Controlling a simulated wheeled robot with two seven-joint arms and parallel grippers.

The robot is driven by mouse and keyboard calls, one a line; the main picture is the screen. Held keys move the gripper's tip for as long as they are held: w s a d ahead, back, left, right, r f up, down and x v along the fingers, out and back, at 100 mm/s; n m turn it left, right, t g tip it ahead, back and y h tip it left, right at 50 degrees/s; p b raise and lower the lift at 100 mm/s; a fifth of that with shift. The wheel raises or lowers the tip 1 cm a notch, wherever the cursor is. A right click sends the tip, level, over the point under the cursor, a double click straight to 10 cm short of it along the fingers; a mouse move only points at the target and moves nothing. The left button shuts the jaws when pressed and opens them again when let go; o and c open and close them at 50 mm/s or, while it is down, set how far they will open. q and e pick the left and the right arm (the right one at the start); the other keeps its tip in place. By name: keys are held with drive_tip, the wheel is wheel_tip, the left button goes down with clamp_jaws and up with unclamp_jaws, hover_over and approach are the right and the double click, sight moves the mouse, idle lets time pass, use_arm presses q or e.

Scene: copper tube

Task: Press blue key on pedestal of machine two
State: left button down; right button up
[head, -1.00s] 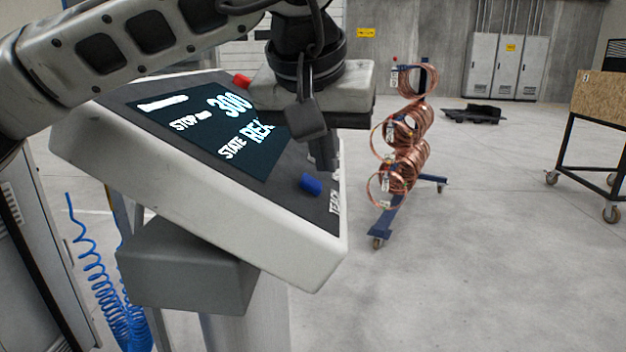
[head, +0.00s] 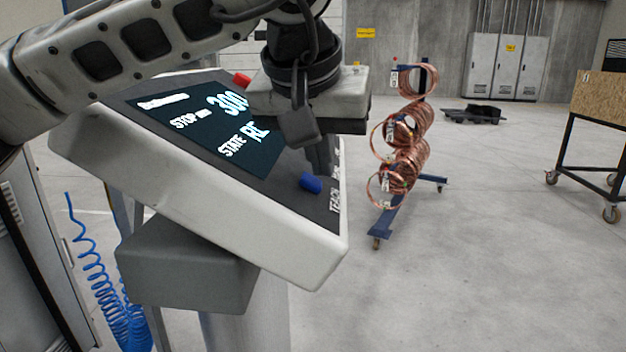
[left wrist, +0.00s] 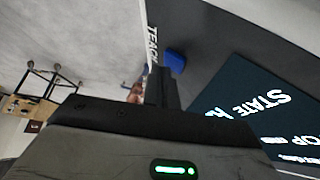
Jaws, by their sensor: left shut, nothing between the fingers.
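The pedestal's tilted panel (head: 200,195) fills the left middle of the head view, with a dark screen (head: 205,125) showing "300" and a partly covered state line. The blue key (head: 311,184) stands near the panel's lower right corner, beside the "TEACH" lettering. It also shows in the left wrist view (left wrist: 174,60), just beyond the fingers. My left gripper (head: 322,165) is shut and empty, pointing down close above the blue key. A small gap seems to remain, though contact is hard to judge. My right gripper is not in view.
A red key (head: 242,80) sits at the panel's far edge, near my left gripper's body. A blue wheeled rack with copper coils (head: 405,150) stands behind to the right. A wooden-topped cart (head: 600,98) is at far right. The floor between is open.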

use_arm(q)
drive_tip(key=shift+a+f, duration=0.25)
drive_tip(key=shift+f, duration=0.2)
idle(0.7)
drive_tip(key=shift+r, duration=0.1)
drive_tip(key=shift+d+r+p, duration=0.45)
drive_tip(key=shift+r+p, duration=0.25)
drive_tip(key=d+r+p, duration=0.1)
drive_tip(key=r+p, duration=0.2)
drive_tip(key=d+r+p, duration=0.1)
drive_tip(key=p, duration=0.1)
drive_tip(key=shift+d+r, duration=0.15)
drive_tip(key=shift+d, duration=0.15)
idle(0.3)
idle(0.5)
